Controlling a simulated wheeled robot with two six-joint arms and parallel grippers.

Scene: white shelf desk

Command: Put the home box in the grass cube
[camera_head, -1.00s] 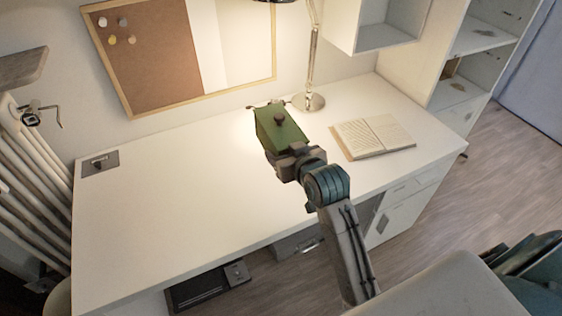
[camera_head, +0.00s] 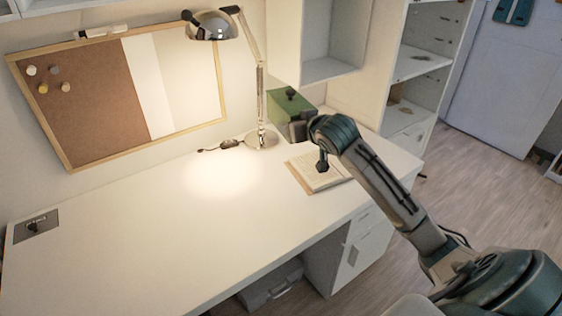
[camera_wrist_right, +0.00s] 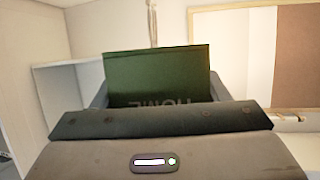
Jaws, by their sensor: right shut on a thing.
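The home box (camera_head: 287,104) is dark green with a dark knob-like spot on it. In the right wrist view the home box (camera_wrist_right: 155,72) shows the mirrored or inverted letters HOME, partly hidden by the gripper body. My right gripper (camera_head: 300,127) is shut on it and holds it above the back right part of the desk, just right of the lamp post. My left gripper is in neither current view. I cannot make out a grass cube in these frames.
The desk lamp (camera_head: 261,137) stands close left of the box. An open book (camera_head: 318,172) lies below my right arm. White open shelving (camera_head: 330,68) hangs behind, and a tall shelf unit (camera_head: 415,65) stands right.

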